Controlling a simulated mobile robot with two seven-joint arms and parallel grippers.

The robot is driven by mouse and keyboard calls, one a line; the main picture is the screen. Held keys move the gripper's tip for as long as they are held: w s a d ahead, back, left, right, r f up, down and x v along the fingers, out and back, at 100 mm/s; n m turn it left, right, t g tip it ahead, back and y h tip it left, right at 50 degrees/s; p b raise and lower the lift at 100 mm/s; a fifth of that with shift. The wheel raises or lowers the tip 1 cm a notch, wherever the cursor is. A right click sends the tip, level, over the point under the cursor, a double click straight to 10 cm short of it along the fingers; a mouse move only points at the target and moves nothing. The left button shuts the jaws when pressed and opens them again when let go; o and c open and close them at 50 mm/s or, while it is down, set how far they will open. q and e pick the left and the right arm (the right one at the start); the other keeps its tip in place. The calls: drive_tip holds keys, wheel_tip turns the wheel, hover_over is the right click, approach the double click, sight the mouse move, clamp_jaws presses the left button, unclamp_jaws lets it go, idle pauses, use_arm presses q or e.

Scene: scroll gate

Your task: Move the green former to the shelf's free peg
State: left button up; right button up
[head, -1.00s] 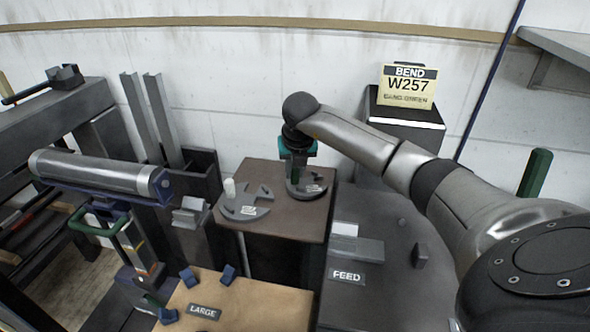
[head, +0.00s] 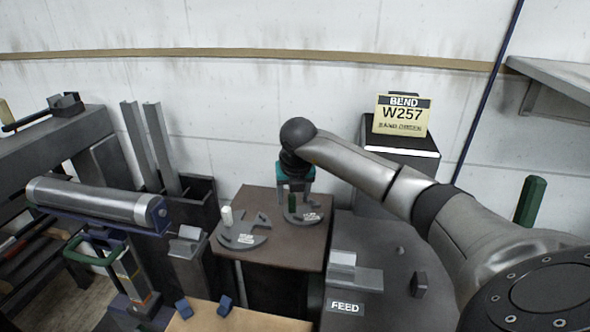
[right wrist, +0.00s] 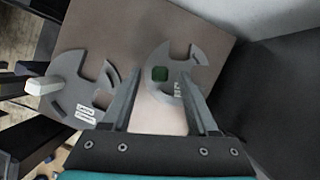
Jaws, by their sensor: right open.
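The green former (head: 305,217) is a flat grey notched disc with a short green post. It lies at the right of the brown table top (head: 262,258). In the right wrist view its green post (right wrist: 160,74) shows just beyond and between the fingertips. My right gripper (head: 296,190) points down over this former. Its fingers are open and apart, with nothing gripped. A second grey former (head: 243,236) with a white post lies to its left, and also shows in the right wrist view (right wrist: 85,85). I cannot make out a free shelf peg. My left gripper is out of view.
A dark surface with a FEED label (head: 345,307) lies right of the table. A yellow W257 sign (head: 402,115) stands on a dark cabinet behind. A metal roller (head: 88,200) is at left. A green hexagonal bar (head: 530,201) stands at right, below a grey ledge (head: 560,70).

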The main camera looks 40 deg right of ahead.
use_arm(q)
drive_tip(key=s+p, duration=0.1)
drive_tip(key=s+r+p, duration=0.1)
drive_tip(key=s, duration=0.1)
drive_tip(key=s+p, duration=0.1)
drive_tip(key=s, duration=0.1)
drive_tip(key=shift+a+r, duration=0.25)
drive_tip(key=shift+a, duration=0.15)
use_arm(e)
drive_tip(key=v, duration=1.3)
drive_tip(key=shift+r, duration=0.4)
drive_tip(key=shift+s, duration=0.1)
